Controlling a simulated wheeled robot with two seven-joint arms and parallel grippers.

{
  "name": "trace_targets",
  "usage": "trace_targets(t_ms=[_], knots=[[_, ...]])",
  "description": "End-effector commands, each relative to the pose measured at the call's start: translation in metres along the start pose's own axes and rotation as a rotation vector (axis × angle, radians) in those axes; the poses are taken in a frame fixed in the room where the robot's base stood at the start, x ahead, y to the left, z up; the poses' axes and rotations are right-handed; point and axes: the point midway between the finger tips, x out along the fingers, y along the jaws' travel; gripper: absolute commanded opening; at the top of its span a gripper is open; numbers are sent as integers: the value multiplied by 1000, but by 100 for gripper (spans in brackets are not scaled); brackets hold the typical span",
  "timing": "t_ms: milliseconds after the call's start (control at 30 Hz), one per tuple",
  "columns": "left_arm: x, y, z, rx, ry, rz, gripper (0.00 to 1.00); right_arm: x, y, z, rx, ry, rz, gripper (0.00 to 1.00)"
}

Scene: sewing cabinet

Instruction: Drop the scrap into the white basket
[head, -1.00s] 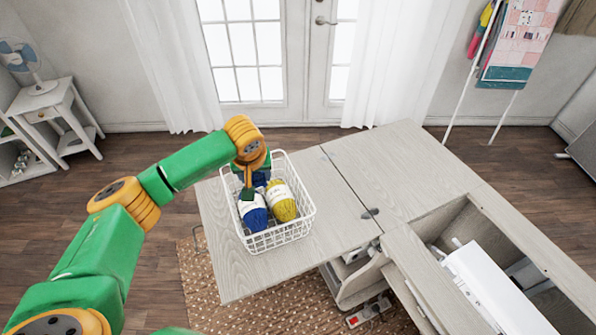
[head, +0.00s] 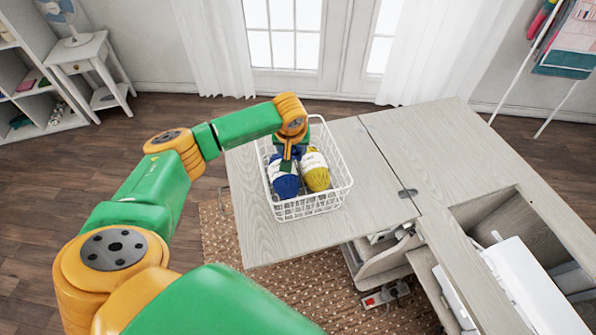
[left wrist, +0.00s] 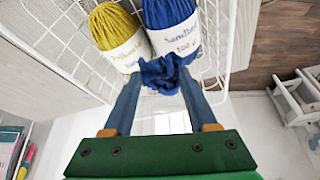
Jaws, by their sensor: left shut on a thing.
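The white wire basket (head: 338,190) stands on the cabinet top. It holds a blue yarn ball (head: 285,184) and a yellow yarn ball (head: 316,172). My left gripper (head: 287,164) points down at the basket's opening, over the blue ball. In the left wrist view, its fingers (left wrist: 164,84) are shut on a crumpled dark blue scrap (left wrist: 166,73). The scrap overlaps the lower edges of the blue ball (left wrist: 172,28) and the yellow ball (left wrist: 120,40); I cannot tell whether it touches them. In the head view the scrap is hardly distinguishable. My right gripper is out of view.
The pale wooden cabinet top (head: 425,150) is clear right of the basket. An open well with a white sewing machine (head: 535,285) lies at the right. A fan (head: 62,17) stands on a small white table (head: 85,52) at the back left.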

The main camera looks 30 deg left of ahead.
Motion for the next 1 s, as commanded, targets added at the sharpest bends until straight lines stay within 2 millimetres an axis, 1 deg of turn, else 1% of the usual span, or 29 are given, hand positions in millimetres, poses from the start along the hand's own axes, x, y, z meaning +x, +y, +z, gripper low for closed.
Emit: trace_targets(t_ms=[100,133,233,500,567,800,900,1000], knots=[[-2,0,-1,0,0,0,0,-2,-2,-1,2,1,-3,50],[-2,0,-1,0,0,0,66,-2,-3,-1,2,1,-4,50],[-2,0,-1,0,0,0,93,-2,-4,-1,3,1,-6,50],[-2,0,0,0,0,1,93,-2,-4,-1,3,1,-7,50],[-6,1,-1,0,0,3,93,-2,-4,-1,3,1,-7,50],[-54,0,-1,1,3,4,93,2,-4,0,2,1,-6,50],[-67,0,-1,1,0,3,93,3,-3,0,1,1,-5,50],[-72,0,-1,0,0,2,93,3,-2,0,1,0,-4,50]])
